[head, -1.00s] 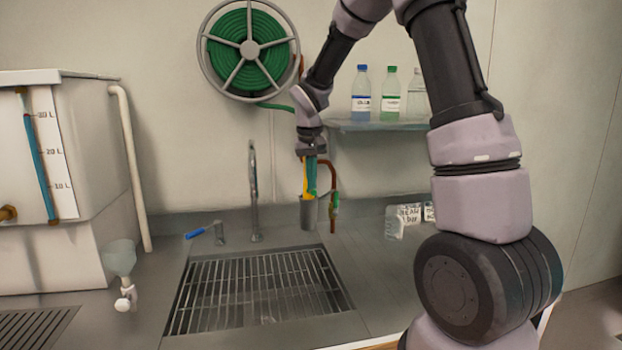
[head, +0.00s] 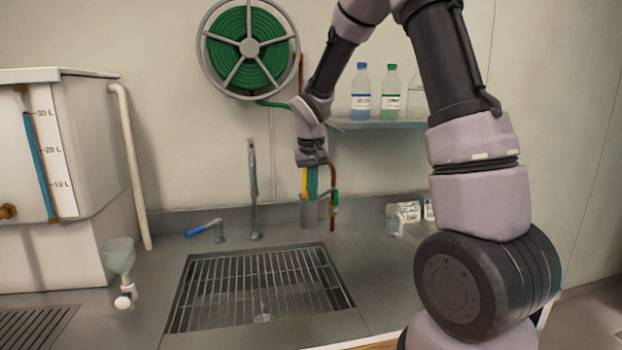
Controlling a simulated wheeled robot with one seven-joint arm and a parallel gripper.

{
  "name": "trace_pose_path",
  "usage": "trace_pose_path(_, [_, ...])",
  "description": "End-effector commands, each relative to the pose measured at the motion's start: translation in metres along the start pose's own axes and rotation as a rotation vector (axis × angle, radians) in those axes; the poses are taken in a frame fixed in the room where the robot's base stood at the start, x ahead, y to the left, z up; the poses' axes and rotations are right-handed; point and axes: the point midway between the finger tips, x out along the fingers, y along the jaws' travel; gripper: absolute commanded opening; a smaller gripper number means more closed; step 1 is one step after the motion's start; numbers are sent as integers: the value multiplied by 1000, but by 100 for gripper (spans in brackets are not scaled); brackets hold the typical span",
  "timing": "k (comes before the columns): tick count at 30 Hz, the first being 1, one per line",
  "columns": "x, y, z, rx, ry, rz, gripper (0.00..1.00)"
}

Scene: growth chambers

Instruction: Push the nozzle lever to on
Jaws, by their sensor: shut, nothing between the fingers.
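A nozzle with yellow and teal parts (head: 311,184) stands upright in a grey cup-like holder (head: 309,213) behind the sink's right rear corner. My gripper (head: 312,166) is directly above it, pointing down, with its jaws shut and empty. The gripper overlaps the nozzle's top in the picture; I cannot tell if they touch. The nozzle's lever cannot be picked out clearly, as the gripper hides the upper part. A reddish-brown pipe with a green fitting (head: 334,198) stands close to the right of the nozzle.
A green hose reel (head: 248,48) hangs on the wall. A grated sink (head: 258,288) lies in front, with a tall tap (head: 253,190) and a blue-handled lever (head: 204,229) behind. A shelf (head: 372,124) with bottles is at right. A funnel (head: 119,256) stands left.

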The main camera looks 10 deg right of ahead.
Motion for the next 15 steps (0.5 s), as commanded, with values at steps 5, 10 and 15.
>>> trace_pose_path(5, [-6, 0, -1, 0, 2, 0, 0])
trace_pose_path(10, [-14, 1, -3, 0, 2, -1, 0])
trace_pose_path(15, [-16, 1, -3, 1, 0, 0, 0])
